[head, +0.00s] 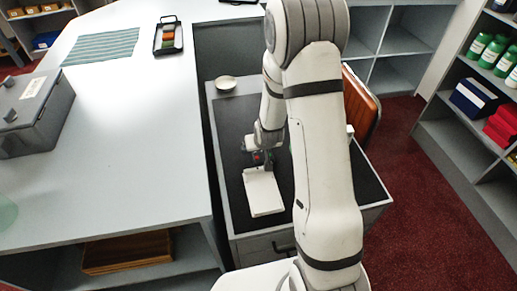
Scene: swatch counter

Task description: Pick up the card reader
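My gripper (262,164) points down over the black top of a low grey cabinet (232,130), seen only in the head view. It is small there and partly merged with dark shapes, so I cannot tell whether it is open or shut. A small dark item (257,157) with spots of red and blue shows at the fingers; it may be the card reader, but I cannot make it out clearly. A flat white block (264,193) lies on the cabinet top just in front of the gripper. My arm hides the right part of the cabinet top.
A small pale bowl (226,84) stands at the cabinet's back left corner. The higher counter (130,130) at left holds a grey latched box (30,112), a striped mat (102,46) and a black swatch tray (157,48). A brown panel (359,104) stands behind the cabinet at right.

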